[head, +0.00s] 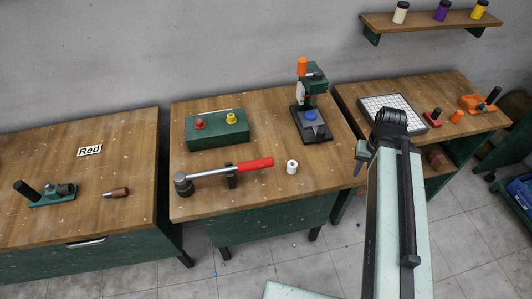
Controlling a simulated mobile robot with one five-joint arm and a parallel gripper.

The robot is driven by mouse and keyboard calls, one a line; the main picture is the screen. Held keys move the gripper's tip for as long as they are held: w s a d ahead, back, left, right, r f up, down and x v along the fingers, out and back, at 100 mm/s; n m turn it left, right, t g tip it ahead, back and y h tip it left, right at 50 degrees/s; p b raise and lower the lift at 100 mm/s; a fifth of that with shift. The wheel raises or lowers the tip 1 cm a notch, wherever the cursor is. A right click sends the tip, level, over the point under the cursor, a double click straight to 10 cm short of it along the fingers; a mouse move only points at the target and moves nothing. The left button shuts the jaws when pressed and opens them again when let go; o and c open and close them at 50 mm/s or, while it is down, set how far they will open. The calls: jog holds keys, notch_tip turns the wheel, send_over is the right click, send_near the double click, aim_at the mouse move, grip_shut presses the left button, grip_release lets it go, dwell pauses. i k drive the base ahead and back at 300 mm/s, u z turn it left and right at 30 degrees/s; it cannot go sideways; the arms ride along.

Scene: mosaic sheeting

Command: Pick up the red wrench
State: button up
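The red wrench (255,164) is on the middle table (245,195). Its red handle points right, and its grey shaft runs left to a round dark head at the table's left front.
Behind the wrench are a green box (217,139) with red and yellow knobs and a green press (312,110). The left table (70,215) holds a green tool and a label reading "Red".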

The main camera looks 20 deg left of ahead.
aim_at(181, 181)
jog(key=z, duration=0.45)
jog(key=k, duration=2.3)
jog(key=u, duration=2)
jog(key=i, duration=1.55)
jog(key=z, duration=0.05)
